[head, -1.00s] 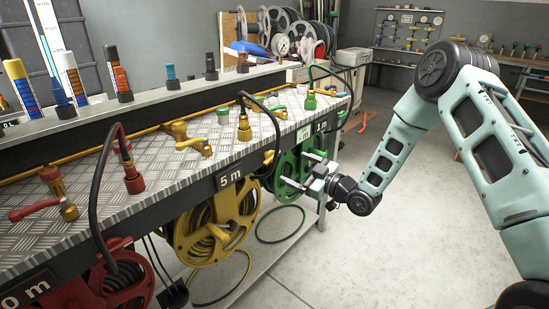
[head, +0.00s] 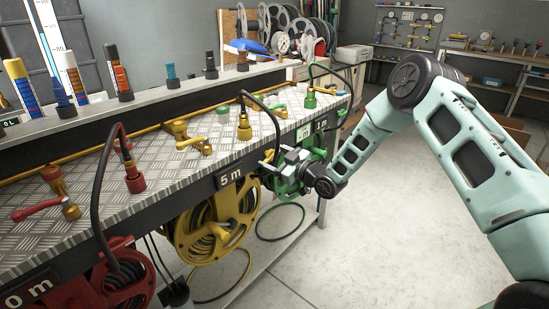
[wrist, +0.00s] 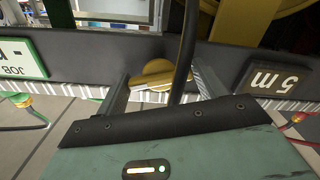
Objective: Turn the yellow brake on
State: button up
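The yellow reel (head: 212,228) hangs under the bench beside the "5 m" label; it also shows in the wrist view (wrist: 275,22). A rounded yellow part (wrist: 155,75), possibly the brake, sits at the bench's front face beside a black hose (wrist: 187,45). My gripper (head: 267,162) is at the bench front, right of the "5 m" label. In the wrist view, my gripper (wrist: 160,90) is open, with the yellow part and hose between or just beyond its fingers. Contact cannot be told.
On the bench top stand a yellow lever valve (head: 186,135) and a yellow hose fitting (head: 244,124). The red reel (head: 112,280) is at left; the green reel (head: 290,180) is partly behind my gripper. Floor to the right (head: 390,240) is clear.

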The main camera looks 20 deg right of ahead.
jog(key=c, duration=0.4)
jog(key=shift+f+m+b, duration=0.15)
jog(key=shift+m+b, duration=0.45)
jog(key=shift+m, duration=0.2)
jog(key=shift+m+b, duration=0.3)
jog(key=shift+m, duration=0.8)
jog(key=o, duration=1)
jog(key=shift+c, duration=0.2)
jog(key=b+v, duration=0.1)
jog(key=v, duration=1.6)
jog(key=shift+s, duration=0.2)
jog(key=shift+d, duration=0.15)
